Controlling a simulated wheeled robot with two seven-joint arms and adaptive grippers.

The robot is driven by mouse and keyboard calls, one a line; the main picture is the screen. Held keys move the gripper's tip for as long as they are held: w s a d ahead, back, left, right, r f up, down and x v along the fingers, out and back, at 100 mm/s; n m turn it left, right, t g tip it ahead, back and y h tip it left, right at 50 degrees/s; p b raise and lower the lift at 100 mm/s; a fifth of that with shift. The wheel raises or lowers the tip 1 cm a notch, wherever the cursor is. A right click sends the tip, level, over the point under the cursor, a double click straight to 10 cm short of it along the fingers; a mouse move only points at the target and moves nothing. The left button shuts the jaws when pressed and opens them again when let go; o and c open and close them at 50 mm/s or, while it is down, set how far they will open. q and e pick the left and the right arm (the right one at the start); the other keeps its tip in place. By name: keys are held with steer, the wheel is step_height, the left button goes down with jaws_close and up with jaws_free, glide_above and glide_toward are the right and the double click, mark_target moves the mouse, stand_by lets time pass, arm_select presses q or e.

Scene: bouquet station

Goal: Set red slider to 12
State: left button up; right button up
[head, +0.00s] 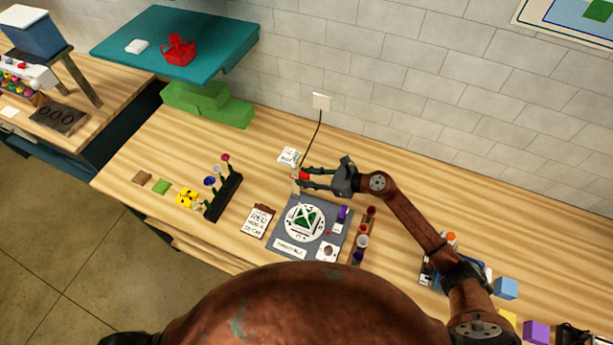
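My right gripper (302,176) reaches in from the right at the back of the table, with its dark fingers apart. A small red piece (304,176) shows between its fingertips; it may be the red slider's knob. I cannot tell whether the fingers touch it. A small beige piece (296,188) is just below it, and any slider track or scale there is too small or hidden to read. A card with red lettering (258,220) lies left of the grey board. My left gripper is not in view.
A grey board (282,228) with a round white dial (305,222) lies in front of the gripper. A rack of small jars (362,240) is to its right, and a black flower rack (223,198) to its left. A black cord (311,146) runs up to a wall plate (321,102).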

steer(key=v, duration=1.2)
steer(key=shift+s, duration=0.1)
stand_by(0.4)
